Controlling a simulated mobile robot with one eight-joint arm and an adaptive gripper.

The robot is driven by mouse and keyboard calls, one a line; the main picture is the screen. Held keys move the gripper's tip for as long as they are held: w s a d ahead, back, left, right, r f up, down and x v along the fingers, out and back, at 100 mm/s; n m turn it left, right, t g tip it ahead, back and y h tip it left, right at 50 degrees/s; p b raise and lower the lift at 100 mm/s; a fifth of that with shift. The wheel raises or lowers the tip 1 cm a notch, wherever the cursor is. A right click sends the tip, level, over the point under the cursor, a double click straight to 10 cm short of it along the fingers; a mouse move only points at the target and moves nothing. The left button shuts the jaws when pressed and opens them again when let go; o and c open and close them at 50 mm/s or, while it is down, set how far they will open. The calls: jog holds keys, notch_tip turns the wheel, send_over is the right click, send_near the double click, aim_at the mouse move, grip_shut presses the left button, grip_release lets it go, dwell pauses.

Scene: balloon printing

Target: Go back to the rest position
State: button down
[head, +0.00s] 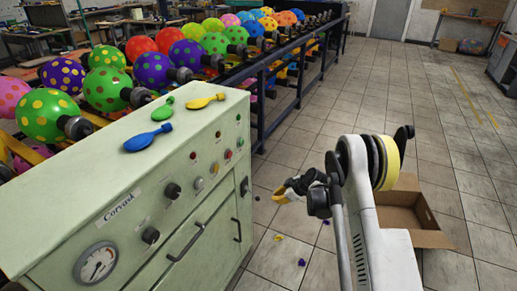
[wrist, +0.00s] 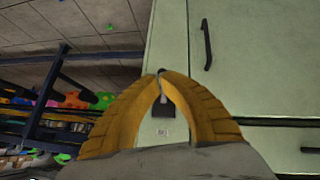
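My gripper (head: 283,193) hangs low in front of the cabinet's right end, over the tiled floor. In the wrist view its two yellow fingers (wrist: 162,73) meet at the tips, with an empty gap lower between them, and nothing is seen held. The pale green machine cabinet (head: 205,215) fills the right of the wrist view. On its top lie a blue deflated balloon (head: 148,138), a green one (head: 163,108) and a yellow one (head: 204,102), apart from my gripper.
An open cardboard box (head: 425,218) stands on the floor beside my arm, partly hidden. Several dotted inflated balloons (head: 155,71) sit on a long rack (head: 300,75) behind the cabinet. Small purple scraps (head: 301,262) lie on the floor. The tiled aisle at right is mostly clear.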

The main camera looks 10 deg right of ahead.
jog(key=s+r+m+h, duration=0.15)
jog(key=s+r, duration=0.25)
jog(key=r, duration=0.6)
jog(key=s+a+r+m, duration=0.1)
jog(key=s+r+m, duration=0.1)
jog(key=s+r, duration=0.5)
jog(key=s+r+m+h, duration=0.1)
jog(key=s+r+m, duration=0.1)
jog(key=r, duration=1)
jog(key=s+r+m+h, duration=0.1)
jog(key=s+r+m, duration=0.1)
jog(key=s, duration=1.1)
jog(key=s+r+m+t+h, duration=0.1)
jog(key=s+m, duration=0.3)
jog(key=s, duration=0.9)
jog(key=shift+s+d+r+h, duration=0.35)
jog(key=shift+s+r+h, duration=0.1)
jog(key=shift+r, duration=0.35)
